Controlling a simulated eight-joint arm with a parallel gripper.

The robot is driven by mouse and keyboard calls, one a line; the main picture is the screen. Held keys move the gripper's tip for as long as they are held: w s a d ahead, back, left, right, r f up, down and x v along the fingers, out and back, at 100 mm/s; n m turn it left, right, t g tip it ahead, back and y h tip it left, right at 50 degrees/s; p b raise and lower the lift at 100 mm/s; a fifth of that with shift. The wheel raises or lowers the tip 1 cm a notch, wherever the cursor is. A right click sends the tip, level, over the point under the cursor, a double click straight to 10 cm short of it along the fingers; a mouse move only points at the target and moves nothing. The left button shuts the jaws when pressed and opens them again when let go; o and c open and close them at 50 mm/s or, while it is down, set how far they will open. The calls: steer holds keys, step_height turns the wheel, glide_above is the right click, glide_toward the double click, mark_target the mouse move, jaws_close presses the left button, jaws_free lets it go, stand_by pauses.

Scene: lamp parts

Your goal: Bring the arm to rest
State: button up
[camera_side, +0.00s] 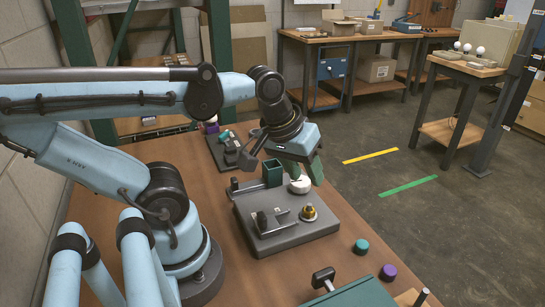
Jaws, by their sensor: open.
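My gripper (301,172) hangs over the far side of a grey fixture board (302,241), its green fingers pointing down and spread apart. A white rounded part (300,186) sits on the board just below and between the fingers; I cannot tell whether a finger touches it. A dark green square block or box (272,173) stands on the board to its left. A small brass-and-dark part (309,212) sits nearer on the board, beside a metal bracket piece (272,221).
A teal cap (361,246) and a purple cap (388,272) lie on the wooden table at the right. A green plate (356,294) with a dark handle is at the front edge. Another fixture (233,153) with small parts lies at the back left.

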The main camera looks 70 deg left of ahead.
steer(key=w+m, duration=0.1)
steer(key=m, duration=0.1)
steer(key=w+m+t, duration=0.1)
steer(key=m, duration=0.1)
steer(key=w+d+m+t, duration=0.1)
steer(key=m, duration=0.1)
steer(key=shift+w+d+f, duration=0.1)
steer(key=shift+w+f, duration=0.1)
steer(key=shift+f, duration=0.1)
stand_by(0.9)
